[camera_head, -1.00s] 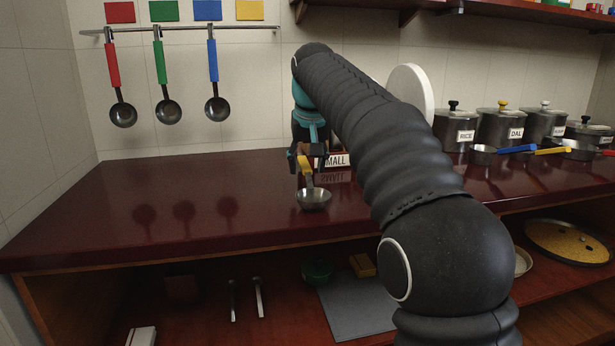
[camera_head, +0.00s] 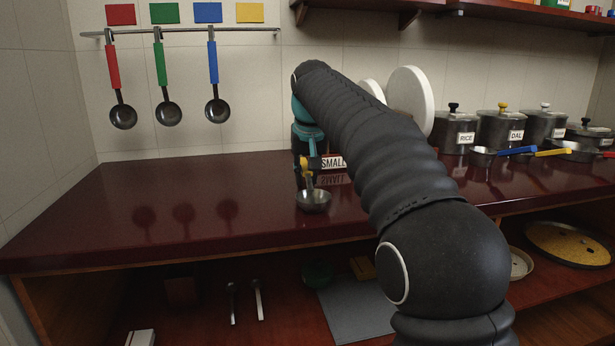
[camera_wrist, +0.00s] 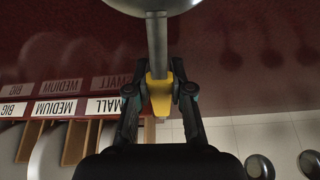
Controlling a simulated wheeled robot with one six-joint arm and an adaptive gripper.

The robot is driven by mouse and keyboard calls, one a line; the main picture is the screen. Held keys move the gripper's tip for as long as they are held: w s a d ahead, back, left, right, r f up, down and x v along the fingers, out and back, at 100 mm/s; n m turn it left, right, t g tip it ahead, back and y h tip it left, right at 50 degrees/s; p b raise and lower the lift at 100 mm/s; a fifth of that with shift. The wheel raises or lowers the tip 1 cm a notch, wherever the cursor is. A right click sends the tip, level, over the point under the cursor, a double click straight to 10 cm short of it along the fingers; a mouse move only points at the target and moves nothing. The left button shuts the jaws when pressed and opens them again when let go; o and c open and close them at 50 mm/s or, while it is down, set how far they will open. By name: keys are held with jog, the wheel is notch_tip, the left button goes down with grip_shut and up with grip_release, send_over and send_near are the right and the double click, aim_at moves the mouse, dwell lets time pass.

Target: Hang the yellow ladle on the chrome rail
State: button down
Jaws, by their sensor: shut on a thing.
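The yellow ladle (camera_head: 312,199) has a yellow handle and a steel bowl. My gripper (camera_head: 307,165) is shut on its yellow handle, and the bowl hangs down, low over the dark red counter; I cannot tell if it touches. In the wrist view my gripper (camera_wrist: 160,90) has a finger on each side of the handle, and the ladle's steel shank (camera_wrist: 156,40) runs up to the bowl. The chrome rail (camera_head: 180,29) is on the wall at upper left, well away from my gripper. Red, green and blue ladles hang from it, with the stretch under the yellow square (camera_head: 250,12) bare.
The red ladle (camera_head: 121,80), green ladle (camera_head: 163,80) and blue ladle (camera_head: 216,85) hang left of my arm. A rack of white plates (camera_head: 410,100) with a SMALL label (camera_head: 334,162) stands close behind my gripper. Pots (camera_head: 455,130) line the right. The left counter (camera_head: 140,200) is clear.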

aim_at(306, 168)
jog(key=shift+r, duration=0.1)
jog(key=shift+r+p, duration=0.35)
jog(key=shift+r, duration=1.3)
jog(key=s+d+r, duration=0.6)
jog(key=d+r, duration=0.1)
jog(key=d, duration=0.2)
jog(key=shift+s+d+r, duration=0.2)
jog(key=shift+d+r, duration=0.1)
jog(key=shift+d, duration=0.1)
